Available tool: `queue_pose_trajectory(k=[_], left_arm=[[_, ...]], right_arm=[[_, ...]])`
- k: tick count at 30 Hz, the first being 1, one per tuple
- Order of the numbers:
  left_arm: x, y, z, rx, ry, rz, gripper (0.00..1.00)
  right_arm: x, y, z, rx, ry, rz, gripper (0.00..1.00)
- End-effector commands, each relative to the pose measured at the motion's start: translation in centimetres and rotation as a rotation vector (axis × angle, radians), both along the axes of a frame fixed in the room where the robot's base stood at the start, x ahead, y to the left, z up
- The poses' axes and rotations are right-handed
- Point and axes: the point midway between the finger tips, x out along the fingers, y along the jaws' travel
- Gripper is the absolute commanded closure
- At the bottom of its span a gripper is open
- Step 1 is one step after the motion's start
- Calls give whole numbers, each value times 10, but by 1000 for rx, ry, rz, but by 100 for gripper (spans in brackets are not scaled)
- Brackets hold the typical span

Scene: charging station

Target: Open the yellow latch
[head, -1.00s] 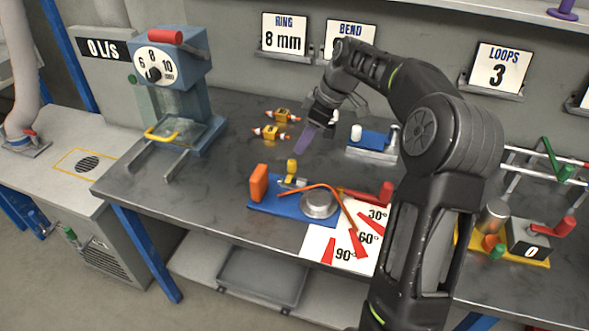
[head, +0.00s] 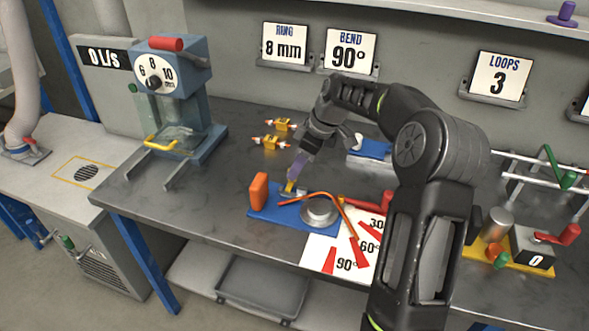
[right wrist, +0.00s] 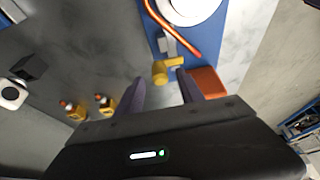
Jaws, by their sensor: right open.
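The yellow latch (head: 289,187) is a small yellow handle on the blue bending fixture (head: 262,217). My right gripper (head: 297,173) has its purple fingers pointing down right at the latch in the head view and partly hides it. In the right wrist view the latch (right wrist: 166,72) lies just ahead of and between the open fingertips (right wrist: 160,80); I cannot tell whether they touch it. An orange rod (head: 318,196) lies across the fixture by a grey round disc (head: 318,213). My left gripper is not in view.
An orange block (head: 259,191) stands on the fixture left of the latch. A red handle (head: 387,202) and a white angle sheet (head: 345,258) lie to the right.

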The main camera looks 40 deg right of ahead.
Motion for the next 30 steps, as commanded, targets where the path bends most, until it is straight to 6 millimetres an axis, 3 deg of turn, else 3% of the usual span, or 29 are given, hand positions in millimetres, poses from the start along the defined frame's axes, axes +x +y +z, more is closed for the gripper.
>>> queue_pose_trajectory(k=[6,15,30], left_arm=[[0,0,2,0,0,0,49],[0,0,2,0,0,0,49],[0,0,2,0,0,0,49]], right_arm=[[7,5,-21,-1,1,1,55],[8,5,-23,-1,0,0,55],[8,5,-23,-1,-1,0,96]])
